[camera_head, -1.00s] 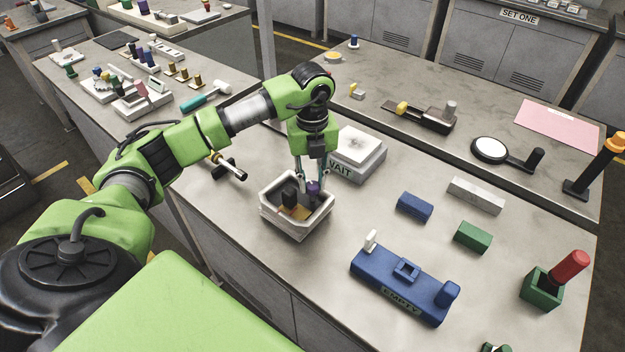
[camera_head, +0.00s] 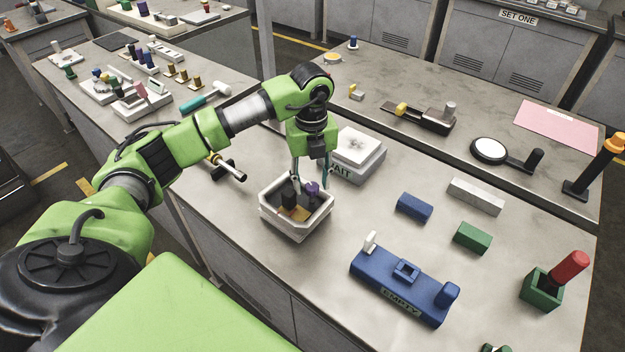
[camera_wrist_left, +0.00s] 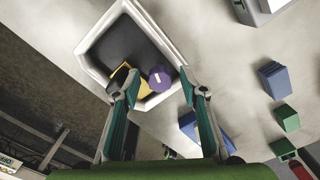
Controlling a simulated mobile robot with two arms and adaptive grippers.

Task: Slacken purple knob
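The purple knob (camera_head: 313,188) stands inside a white tray-like box (camera_head: 297,232) on the bench. It also shows in the left wrist view (camera_wrist_left: 159,79), with a pale mark on its top. My left gripper (camera_head: 311,183) points down into the box and is open. Its two fingers stand on either side of the knob, with a visible gap to it in the wrist view (camera_wrist_left: 160,76). The knob's base is partly hidden. My right gripper is not in view.
A white box labelled WAIT (camera_head: 358,155) stands close behind the gripper. A blue fixture labelled EMPTY (camera_head: 400,285) is to the right front. Blue (camera_head: 415,207), green (camera_head: 472,237) and grey (camera_head: 476,195) blocks lie further right. Bare bench lies between them.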

